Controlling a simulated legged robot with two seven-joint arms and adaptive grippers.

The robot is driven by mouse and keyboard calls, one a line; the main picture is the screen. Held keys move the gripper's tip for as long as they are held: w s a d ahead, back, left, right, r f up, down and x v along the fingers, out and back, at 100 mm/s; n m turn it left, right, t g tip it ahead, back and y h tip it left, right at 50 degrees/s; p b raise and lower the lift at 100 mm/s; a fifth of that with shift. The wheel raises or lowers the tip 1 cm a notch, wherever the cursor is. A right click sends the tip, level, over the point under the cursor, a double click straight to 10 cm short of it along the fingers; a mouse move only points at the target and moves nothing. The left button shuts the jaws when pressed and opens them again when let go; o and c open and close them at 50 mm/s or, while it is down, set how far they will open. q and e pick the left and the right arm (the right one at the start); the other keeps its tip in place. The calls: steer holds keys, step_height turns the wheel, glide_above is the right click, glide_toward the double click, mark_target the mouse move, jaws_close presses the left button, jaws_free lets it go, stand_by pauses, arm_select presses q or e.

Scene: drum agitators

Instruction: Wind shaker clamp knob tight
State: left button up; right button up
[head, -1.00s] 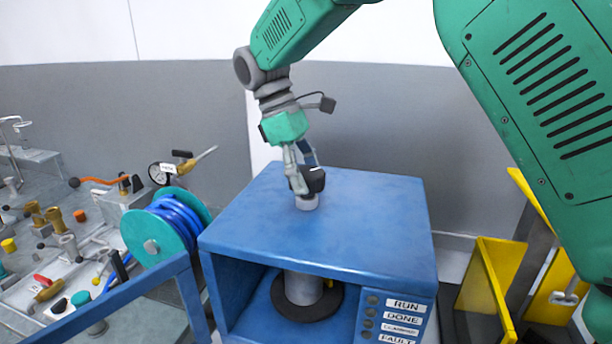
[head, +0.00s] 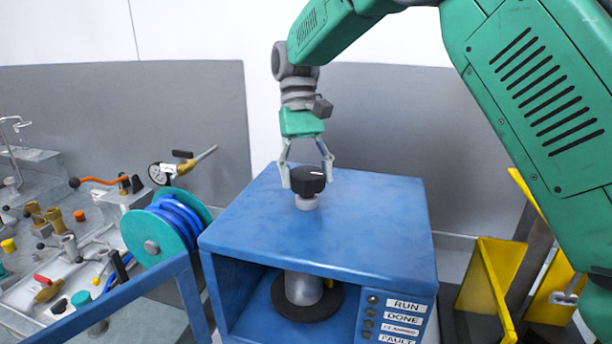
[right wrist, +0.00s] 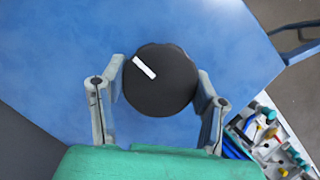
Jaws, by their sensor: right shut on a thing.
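The black clamp knob (head: 308,181) sits on a short grey stem on top of the blue shaker cabinet (head: 370,205). In the right wrist view the knob (right wrist: 161,82) is round with a white mark pointing to its upper left. My right gripper (head: 307,179) comes down from above and is shut on the knob, one finger on each side. In the right wrist view its fingers (right wrist: 160,88) touch the knob's left and right sides. Inside the cabinet, a grey cylinder (head: 303,288) stands on a dark round disc (head: 322,307). My left gripper is out of view.
A teal reel with blue hose (head: 168,225) stands left of the cabinet. A bench with valves and fittings (head: 60,250) fills the far left. Labels, one reading RUN (head: 406,305), are on the cabinet front. Yellow panels (head: 490,280) stand at the right.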

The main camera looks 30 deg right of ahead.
steer(key=shift+w+d+r+m+t+y, duration=0.1)
steer(key=shift+m+t+y, duration=0.15)
steer(key=shift+m, duration=0.55)
steer(key=shift+w+r+m+t+y, duration=0.15)
steer(key=shift+m+y, duration=0.2)
steer(key=shift+m, duration=0.45)
steer(key=shift+s+f, duration=0.1)
steer(key=o, duration=1.2)
steer(key=shift+c, duration=0.2)
steer(key=shift+f, duration=0.1)
steer(key=v, duration=1.2)
steer(key=shift+w+f, duration=0.1)
steer(key=shift+w, duration=0.1)
